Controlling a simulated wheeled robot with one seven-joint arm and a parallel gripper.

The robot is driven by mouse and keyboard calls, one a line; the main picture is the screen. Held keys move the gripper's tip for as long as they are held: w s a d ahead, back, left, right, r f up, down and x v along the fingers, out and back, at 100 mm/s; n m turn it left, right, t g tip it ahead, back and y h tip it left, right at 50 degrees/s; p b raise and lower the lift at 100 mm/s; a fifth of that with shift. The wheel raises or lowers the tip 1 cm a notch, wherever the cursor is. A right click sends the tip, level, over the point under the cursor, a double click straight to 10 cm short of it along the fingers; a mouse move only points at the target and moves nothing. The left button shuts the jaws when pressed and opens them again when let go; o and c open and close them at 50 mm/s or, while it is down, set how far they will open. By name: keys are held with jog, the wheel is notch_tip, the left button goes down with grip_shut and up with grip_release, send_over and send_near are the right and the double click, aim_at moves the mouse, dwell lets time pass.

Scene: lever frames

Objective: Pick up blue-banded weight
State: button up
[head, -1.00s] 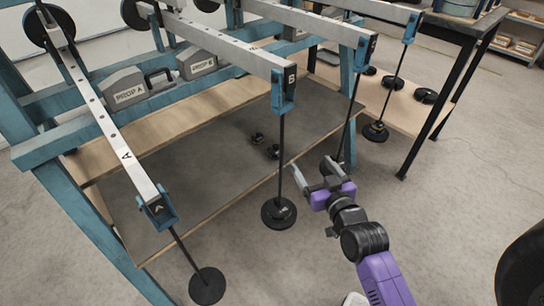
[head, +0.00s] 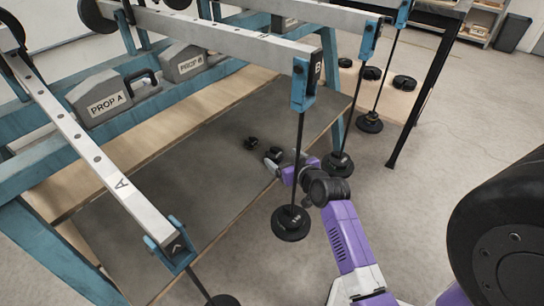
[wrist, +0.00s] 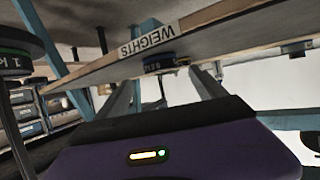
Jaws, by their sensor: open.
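A blue-banded weight (wrist: 158,66) shows between my finger lines in the wrist view, at the board edge labelled WEIGHTS. Part of a weight with a yellowish band (wrist: 183,61) is just beside it. In the head view two small dark weights, one to the left (head: 251,143) and one to the right (head: 274,154), stand on the dark board; their band colours cannot be told there. My gripper (head: 284,163) is open and empty at the board's front edge, close to the right one. The fingers also show in the wrist view (wrist: 163,88), apart, short of the blue-banded weight.
Beam B's hanging rod with a black disc (head: 291,223) stands just in front of my gripper. Another rod and disc (head: 338,164) is close on its right. The dark board (head: 190,180) is otherwise clear.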

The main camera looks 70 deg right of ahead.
aim_at(276, 154)
jog(key=b+x, duration=0.2)
jog(key=x, duration=0.4)
jog(key=shift+w+a+f, duration=0.1)
jog(key=shift+w, duration=0.05)
jog(key=c, duration=1.7)
jog(key=shift+c, duration=0.2)
